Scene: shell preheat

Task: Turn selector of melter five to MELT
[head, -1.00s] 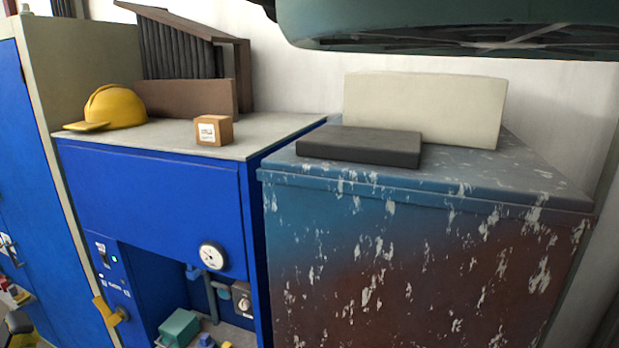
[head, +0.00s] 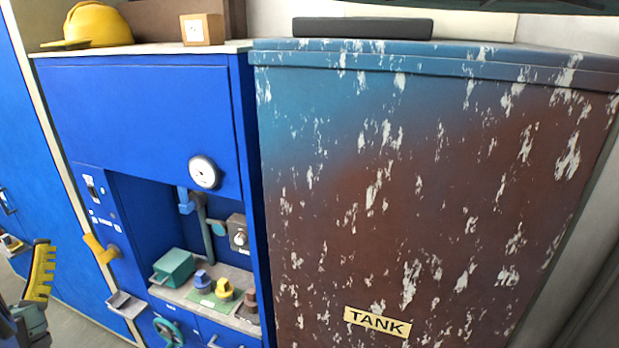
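A blue cabinet (head: 140,110) fills the left-middle of the head view. In its recess, a grey box with a pale rotary knob (head: 238,238) is fixed at the right; it looks like a selector, but its label and pointer are too small to read. No melter number or MELT mark is legible. A yellow ribbed finger on a grey-green body at the lower left looks like part of my gripper (head: 40,270). It is well left of the knob, apart from it. Only one finger shows clearly, so its opening cannot be told.
A yellow handle (head: 101,249) and a small grey tray (head: 127,304) stick out at the cabinet's left front. A teal box (head: 173,267) and several small coloured pieces stand on the recess shelf. A rusty tank (head: 400,190) stands close on the right. A round gauge (head: 205,172) sits above.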

